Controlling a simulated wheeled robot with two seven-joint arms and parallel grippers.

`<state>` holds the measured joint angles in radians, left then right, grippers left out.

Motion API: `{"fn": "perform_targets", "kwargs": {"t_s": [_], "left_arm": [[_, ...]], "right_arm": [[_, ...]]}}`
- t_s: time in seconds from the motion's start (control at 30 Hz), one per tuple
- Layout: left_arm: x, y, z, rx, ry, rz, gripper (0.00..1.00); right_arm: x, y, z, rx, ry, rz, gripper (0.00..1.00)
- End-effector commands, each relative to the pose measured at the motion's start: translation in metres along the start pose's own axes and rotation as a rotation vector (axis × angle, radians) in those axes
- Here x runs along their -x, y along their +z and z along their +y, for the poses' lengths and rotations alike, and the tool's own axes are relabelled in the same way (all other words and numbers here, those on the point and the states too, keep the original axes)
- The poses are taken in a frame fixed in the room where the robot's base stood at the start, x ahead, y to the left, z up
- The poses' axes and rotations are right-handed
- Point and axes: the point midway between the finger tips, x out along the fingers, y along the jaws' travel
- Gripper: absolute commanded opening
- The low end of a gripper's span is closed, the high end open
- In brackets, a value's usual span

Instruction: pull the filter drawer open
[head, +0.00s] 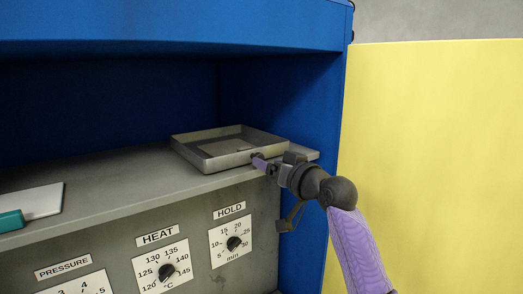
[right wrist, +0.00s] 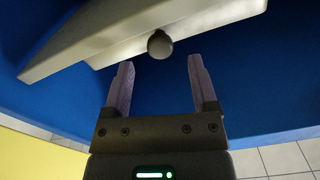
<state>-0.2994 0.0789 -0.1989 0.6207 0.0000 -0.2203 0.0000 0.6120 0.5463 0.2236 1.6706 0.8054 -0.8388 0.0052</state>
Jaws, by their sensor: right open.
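The filter drawer looks like a shallow, open-topped metal tray (head: 205,160) on the grey shelf inside the blue press. In the right wrist view its pale underside or front (right wrist: 90,40) shows at the top, with a round grey knob (right wrist: 160,44) below it. My right gripper (head: 258,162) is at the tray's near right side. In the right wrist view it is open (right wrist: 160,64), with the knob centred between and just beyond the two purple fingertips. No contact with the knob is visible. My left gripper is not in view.
The grey shelf (head: 110,178) is mostly bare. A white plate with a teal part (head: 10,220) lies at its left. Below are dials marked pressure, heat (head: 166,271) and hold (head: 233,243). The blue side wall (head: 305,120) and a yellow panel (head: 440,150) stand to the right.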

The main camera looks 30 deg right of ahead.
Motion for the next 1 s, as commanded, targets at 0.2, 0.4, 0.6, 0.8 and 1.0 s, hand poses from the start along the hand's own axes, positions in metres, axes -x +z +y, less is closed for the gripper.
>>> {"fn": "perform_targets", "kwargs": {"t_s": [0.2, 0.4, 0.6, 0.8, 1.0], "left_arm": [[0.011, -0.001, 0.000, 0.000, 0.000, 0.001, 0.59], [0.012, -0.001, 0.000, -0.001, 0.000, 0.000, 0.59], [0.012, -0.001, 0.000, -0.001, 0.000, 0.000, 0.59], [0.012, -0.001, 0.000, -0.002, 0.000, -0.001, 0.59], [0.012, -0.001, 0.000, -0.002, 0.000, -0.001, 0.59]], "right_arm": [[-0.031, -0.001, 0.000, -0.001, 0.001, -0.001, 0.75], [-0.037, 0.001, 0.000, 0.001, 0.002, -0.001, 0.75], [-0.037, 0.001, 0.000, 0.002, 0.002, -0.001, 0.69], [-0.037, 0.001, 0.000, 0.002, 0.002, -0.001, 0.26], [-0.037, 0.001, 0.000, 0.002, 0.002, -0.001, 0.00]]}}
